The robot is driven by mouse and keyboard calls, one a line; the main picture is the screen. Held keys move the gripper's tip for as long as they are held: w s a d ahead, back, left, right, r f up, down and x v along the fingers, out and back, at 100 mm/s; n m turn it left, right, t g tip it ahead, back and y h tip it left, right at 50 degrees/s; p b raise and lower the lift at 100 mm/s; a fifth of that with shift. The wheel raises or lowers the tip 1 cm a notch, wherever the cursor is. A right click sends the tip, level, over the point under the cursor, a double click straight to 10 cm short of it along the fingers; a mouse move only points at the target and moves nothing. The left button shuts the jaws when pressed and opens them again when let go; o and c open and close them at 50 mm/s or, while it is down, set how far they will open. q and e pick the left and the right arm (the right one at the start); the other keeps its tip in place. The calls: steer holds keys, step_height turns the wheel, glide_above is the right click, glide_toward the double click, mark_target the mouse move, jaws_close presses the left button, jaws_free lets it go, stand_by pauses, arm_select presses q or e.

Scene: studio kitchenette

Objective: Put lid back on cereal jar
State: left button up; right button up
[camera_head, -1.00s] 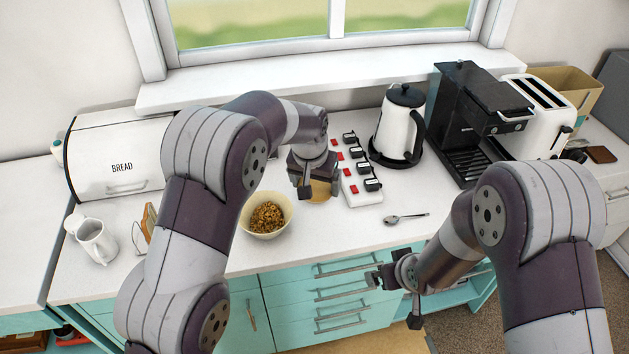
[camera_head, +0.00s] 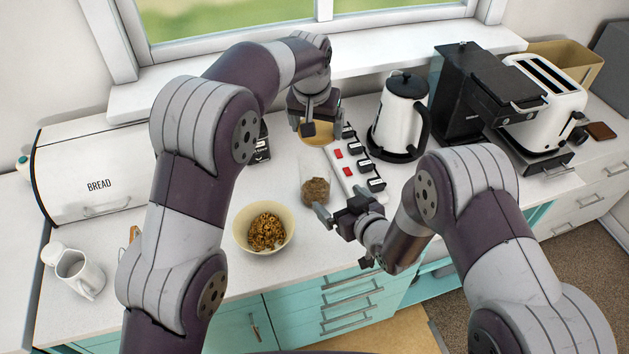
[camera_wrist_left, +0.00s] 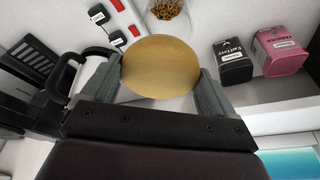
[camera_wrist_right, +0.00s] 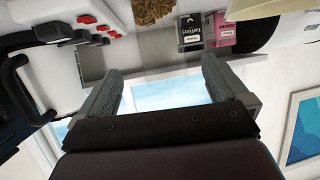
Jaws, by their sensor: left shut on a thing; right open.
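The lid (camera_head: 316,132) is a round, pale wooden disc. My left gripper (camera_head: 316,122) is shut on it and holds it beyond the jar in the head view. The lid fills the space between the fingers in the left wrist view (camera_wrist_left: 160,66). The cereal jar (camera_head: 315,190) is clear with brown cereal inside and stands uncovered on the counter, right of the bowl. It shows partly at the top of the left wrist view (camera_wrist_left: 170,10) and right wrist view (camera_wrist_right: 152,10). My right gripper (camera_head: 337,207) is open and empty, close to the jar's right front side.
A cream bowl of cereal (camera_head: 240,238) stands left of the jar. A power strip (camera_head: 350,165) with plugs lies close on its right, with a kettle (camera_head: 398,115) beyond. Dark and pink boxes (camera_wrist_left: 233,62) stand near the lid.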

arm_select(q)
steer(key=shift+w+a+f, duration=0.25)
steer(key=shift+w+a, duration=0.05)
steer(key=shift+w, duration=0.15)
arm_select(e)
steer(key=x, duration=1.2)
steer(key=shift+f, duration=0.1)
steer(key=shift+w+a+f, duration=0.1)
steer(key=shift+w+a, duration=0.1)
steer(key=shift+w, duration=0.15)
steer(key=c, duration=1.2)
arm_select(q)
glide_toward(314, 149)
steer(key=shift+s+d+f, duration=0.2)
steer(key=shift+s+f, duration=0.25)
steer(key=shift+f, duration=0.25)
steer(key=shift+s+d+f, duration=0.25)
steer(key=shift+s+f, duration=0.15)
steer(key=shift+f, duration=0.3)
arm_select(e)
steer(key=shift+o, duration=0.2)
arm_select(q)
steer(key=shift+f, duration=0.15)
steer(key=shift+f, duration=0.75)
steer(key=shift+f, duration=0.3)
